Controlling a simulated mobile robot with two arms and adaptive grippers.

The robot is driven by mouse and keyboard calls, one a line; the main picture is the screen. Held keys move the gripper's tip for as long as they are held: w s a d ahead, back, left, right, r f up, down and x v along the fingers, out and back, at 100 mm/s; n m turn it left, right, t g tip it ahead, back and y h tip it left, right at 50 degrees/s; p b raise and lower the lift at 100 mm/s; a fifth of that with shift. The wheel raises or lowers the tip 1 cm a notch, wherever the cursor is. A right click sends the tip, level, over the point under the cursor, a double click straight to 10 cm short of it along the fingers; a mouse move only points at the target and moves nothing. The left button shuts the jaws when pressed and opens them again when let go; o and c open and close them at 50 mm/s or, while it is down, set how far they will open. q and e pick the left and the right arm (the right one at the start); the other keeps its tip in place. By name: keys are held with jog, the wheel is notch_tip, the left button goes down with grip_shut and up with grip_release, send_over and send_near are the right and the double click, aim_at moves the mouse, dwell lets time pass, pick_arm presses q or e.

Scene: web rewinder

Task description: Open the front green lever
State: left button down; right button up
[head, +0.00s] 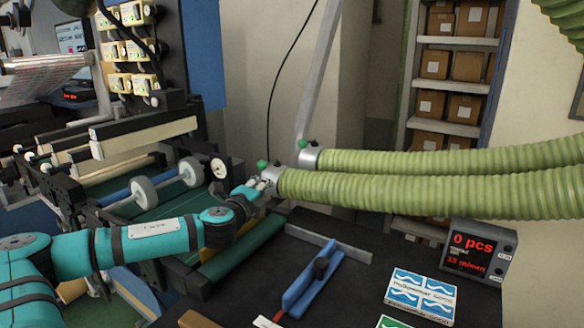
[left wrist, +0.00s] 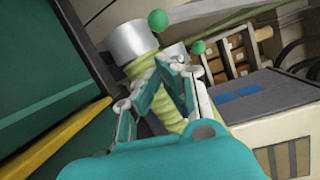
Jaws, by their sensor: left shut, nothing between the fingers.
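The front green lever (head: 262,164) has a round green knob and sits on the metal collar of the nearer ribbed green hose (head: 420,192). In the left wrist view the front knob (left wrist: 157,20) is the larger one, above a silver collar (left wrist: 131,44). A second green knob (head: 303,143) is on the rear hose's collar, and it also shows in the left wrist view (left wrist: 198,47). My left gripper (head: 262,184) is shut and empty, close to the front collar and just below its knob. In the left wrist view its fingertips (left wrist: 178,62) meet below the knobs; contact is unclear. My right gripper is out of view.
Machine rollers (head: 165,185) stand left of my gripper. Shelves with cartons (head: 450,65) are behind the hoses.

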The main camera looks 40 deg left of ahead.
aim_at(274, 173)
pick_arm(q)
jog(key=shift+s+r, duration=0.25)
jog(key=shift+s, duration=0.2)
jog(key=shift+s+r, duration=0.2)
jog(key=shift+s, duration=0.25)
jog(key=shift+w, duration=0.15)
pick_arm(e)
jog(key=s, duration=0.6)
pick_arm(q)
jog(key=p+x, duration=0.5)
jog(key=x, duration=0.4)
jog(key=shift+r+p, duration=0.1)
jog(key=shift+p, duration=0.3)
jog(key=shift+w+a, duration=0.15)
jog(key=shift+w, duration=0.5)
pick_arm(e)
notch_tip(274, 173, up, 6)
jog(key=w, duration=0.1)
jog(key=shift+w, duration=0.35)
pick_arm(q)
jog(key=shift+f, duration=0.2)
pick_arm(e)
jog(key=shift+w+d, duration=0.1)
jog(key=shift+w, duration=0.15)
